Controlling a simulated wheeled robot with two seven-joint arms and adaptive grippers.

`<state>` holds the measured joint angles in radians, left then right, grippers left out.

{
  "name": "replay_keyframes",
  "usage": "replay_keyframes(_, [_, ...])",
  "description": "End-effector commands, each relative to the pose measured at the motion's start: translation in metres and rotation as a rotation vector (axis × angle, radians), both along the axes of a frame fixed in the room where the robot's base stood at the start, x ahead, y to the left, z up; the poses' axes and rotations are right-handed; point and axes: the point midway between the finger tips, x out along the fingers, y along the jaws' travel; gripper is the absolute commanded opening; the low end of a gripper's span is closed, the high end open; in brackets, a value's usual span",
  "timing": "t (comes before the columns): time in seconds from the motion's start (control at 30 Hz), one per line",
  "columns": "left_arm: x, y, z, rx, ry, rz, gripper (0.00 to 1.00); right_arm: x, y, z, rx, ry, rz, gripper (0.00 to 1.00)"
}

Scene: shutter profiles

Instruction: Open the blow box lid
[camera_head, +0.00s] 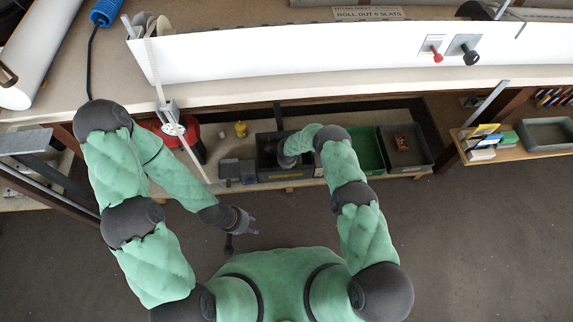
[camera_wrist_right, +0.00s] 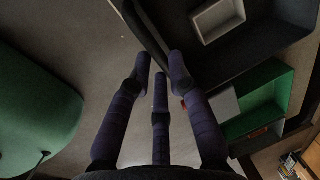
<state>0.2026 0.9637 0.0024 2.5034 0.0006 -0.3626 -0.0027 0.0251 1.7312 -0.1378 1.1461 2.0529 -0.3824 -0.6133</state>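A dark box (camera_head: 268,158) with a yellow label on its front stands on the low shelf under the bench. I take it for the blow box; my right forearm hides part of it, and I cannot make out its lid clearly. My right gripper is at this box, its fingers hidden in the head view. In the right wrist view my right gripper (camera_wrist_right: 160,66) has its three fingers apart, with a dark panel edge (camera_wrist_right: 145,28) running up to its fingertips. Contact cannot be told. My left gripper (camera_head: 243,232) hangs over the floor in front of the shelf, fingers spread and empty.
A green bin (camera_head: 366,150) and a dark bin (camera_head: 407,158) holding a small red item stand right of the box. A yellow item (camera_head: 240,129) and red object (camera_head: 200,151) are to its left. The bench (camera_head: 225,98) overhangs the shelf. Floor in front is clear.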

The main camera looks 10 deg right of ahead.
Motion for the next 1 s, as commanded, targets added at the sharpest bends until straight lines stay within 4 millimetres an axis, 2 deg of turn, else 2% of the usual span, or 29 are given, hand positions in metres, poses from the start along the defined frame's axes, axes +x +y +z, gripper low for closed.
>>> replay_keyframes(0.17, [0.000,0.000,0.000,0.000,0.000,0.000,0.40,0.001,0.000,0.003,0.000,0.000,0.000,0.00])
replay_keyframes(0.27, [0.000,0.000,0.000,0.000,0.000,0.000,0.40,0.006,0.000,0.013,-0.001,-0.004,0.000,0.00])
replay_keyframes(0.43, [0.000,0.000,0.000,0.000,0.000,0.000,0.40,0.022,-0.001,0.046,-0.001,-0.008,-0.002,0.00])
replay_keyframes(0.6, [0.000,0.000,0.000,0.000,0.000,0.000,0.40,0.048,-0.001,0.086,0.001,-0.015,-0.004,0.00])
replay_keyframes(0.7, [0.000,0.000,0.000,0.000,0.000,0.000,0.40,0.061,-0.001,0.101,0.002,-0.018,-0.004,0.00])
replay_keyframes(0.8, [0.000,0.000,0.000,0.000,0.000,0.000,0.40,0.068,-0.001,0.109,0.002,-0.019,-0.002,0.00])
replay_keyframes(1.0, [0.000,0.000,-0.001,0.000,0.000,0.000,0.40,0.069,-0.001,0.110,0.002,-0.014,-0.002,0.00])
